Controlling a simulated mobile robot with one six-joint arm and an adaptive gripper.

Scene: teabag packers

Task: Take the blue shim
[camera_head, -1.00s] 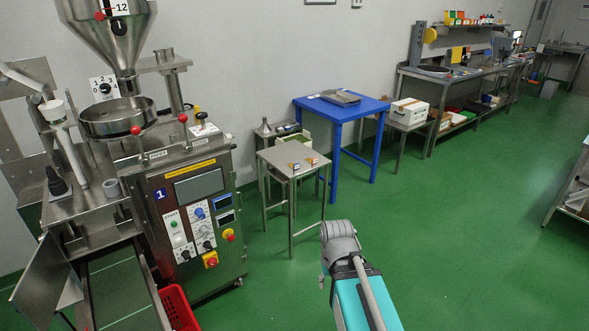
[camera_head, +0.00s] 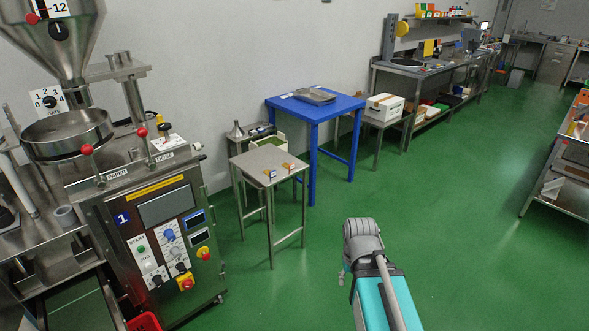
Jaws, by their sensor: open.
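Two small items lie near the front edge of the small steel table (camera_head: 262,155). The left one (camera_head: 270,175) looks dark blue and white with some orange. The right one (camera_head: 287,167) looks orange and dark. They are too small to tell whether either is the blue shim. My teal and grey arm reaches up from the bottom of the picture, over the floor to the right of this table. My gripper does not show.
A machine (camera_head: 165,225) with a hopper and control panel stands at left. A blue table (camera_head: 335,105) with a grey tray (camera_head: 314,95) stands behind the steel table. A long workbench (camera_head: 440,72) runs along the wall. The green floor (camera_head: 455,215) at right is clear.

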